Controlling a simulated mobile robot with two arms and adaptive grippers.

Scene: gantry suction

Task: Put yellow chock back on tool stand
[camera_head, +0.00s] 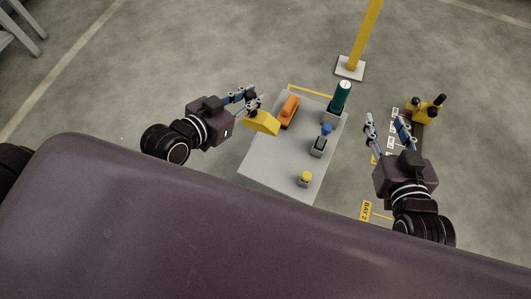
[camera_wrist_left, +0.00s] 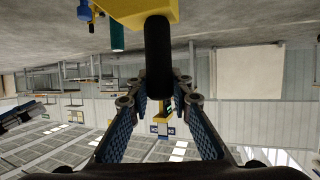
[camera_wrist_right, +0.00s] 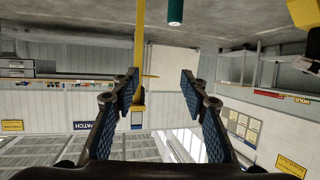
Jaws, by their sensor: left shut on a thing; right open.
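The yellow chock (camera_head: 262,123) hangs from my left gripper (camera_head: 250,99) over the left edge of the grey tool stand (camera_head: 270,170). In the left wrist view, its black handle (camera_wrist_left: 158,60) lies between the fingers, which are shut on it, and part of its yellow body (camera_wrist_left: 130,9) shows at the top. The gap between chock and stand top is hard to judge. My right gripper (camera_head: 387,124) is open and empty, right of the stand.
On the stand are an orange block (camera_head: 289,111), a green cylinder (camera_head: 341,97), a blue-topped piece (camera_head: 321,143) and a yellow-knobbed piece (camera_head: 305,178). Its front left is bare. A yellow post (camera_head: 364,35) stands behind. A yellow-and-black object (camera_head: 426,109) is at right.

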